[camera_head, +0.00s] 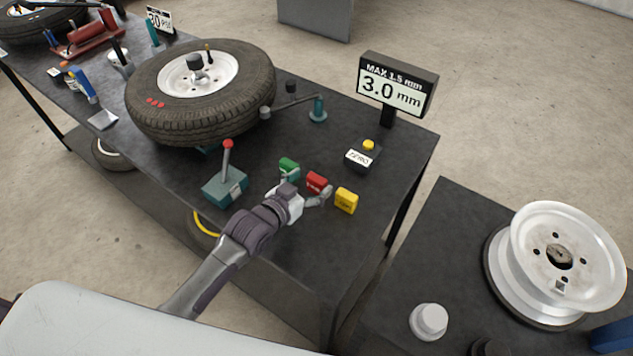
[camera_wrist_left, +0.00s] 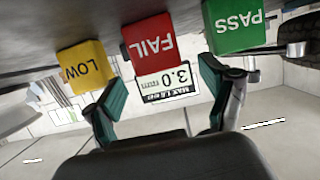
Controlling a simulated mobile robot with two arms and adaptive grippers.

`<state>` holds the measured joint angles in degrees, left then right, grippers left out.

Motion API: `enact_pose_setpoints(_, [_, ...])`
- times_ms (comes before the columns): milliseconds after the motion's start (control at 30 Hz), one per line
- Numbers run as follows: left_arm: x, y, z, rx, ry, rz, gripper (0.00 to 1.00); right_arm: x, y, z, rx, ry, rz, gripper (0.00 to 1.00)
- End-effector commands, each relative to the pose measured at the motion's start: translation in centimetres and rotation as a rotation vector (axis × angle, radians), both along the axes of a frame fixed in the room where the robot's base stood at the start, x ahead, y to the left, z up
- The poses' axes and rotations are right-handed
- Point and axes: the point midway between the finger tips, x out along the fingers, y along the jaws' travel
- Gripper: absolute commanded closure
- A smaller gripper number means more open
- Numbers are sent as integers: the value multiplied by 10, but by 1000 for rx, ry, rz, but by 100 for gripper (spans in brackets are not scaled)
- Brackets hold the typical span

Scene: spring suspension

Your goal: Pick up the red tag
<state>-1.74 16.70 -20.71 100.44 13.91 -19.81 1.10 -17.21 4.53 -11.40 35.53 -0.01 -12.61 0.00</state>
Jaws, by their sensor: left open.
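The red tag (camera_head: 316,182) lies on the dark workbench between the green tag (camera_head: 289,168) and the yellow tag (camera_head: 346,200). In the left wrist view the red tag (camera_wrist_left: 152,42) reads FAIL, upside down, and sits ahead of the space between my fingers. The green tag (camera_wrist_left: 236,24) reads PASS and the yellow tag (camera_wrist_left: 84,66) reads LOW there. My left gripper (camera_head: 309,196) is open and empty, close in front of the red tag. Its fingers (camera_wrist_left: 163,92) show teal pads spread apart. My right gripper is not in view.
A teal lever box (camera_head: 225,187) with a red knob stands left of my left arm. A tire (camera_head: 202,92), a display reading 3.0 mm (camera_head: 397,88) and a yellow-button box (camera_head: 363,155) stand farther back. A second table (camera_head: 452,230) with a wheel rim (camera_head: 565,257) is at right.

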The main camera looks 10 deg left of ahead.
Motion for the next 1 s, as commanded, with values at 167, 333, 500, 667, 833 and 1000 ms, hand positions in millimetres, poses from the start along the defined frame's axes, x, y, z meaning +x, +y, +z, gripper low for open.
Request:
enact_pose_setpoints(167, [21,-9,-7,-1,-1,1,17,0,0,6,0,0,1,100])
enact_pose_setpoints(333, [25,-11,-10,1,-1,0,17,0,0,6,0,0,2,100])
enact_pose_setpoints(500, [25,-11,-9,0,0,0,23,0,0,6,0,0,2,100])
enact_pose_setpoints(667, [25,-11,-9,0,0,0,50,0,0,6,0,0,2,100])
enact_pose_setpoints(833, [25,-11,-9,0,0,1,77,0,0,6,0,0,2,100])
enact_pose_setpoints(1000, [25,-11,-9,0,0,1,77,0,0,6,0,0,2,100])
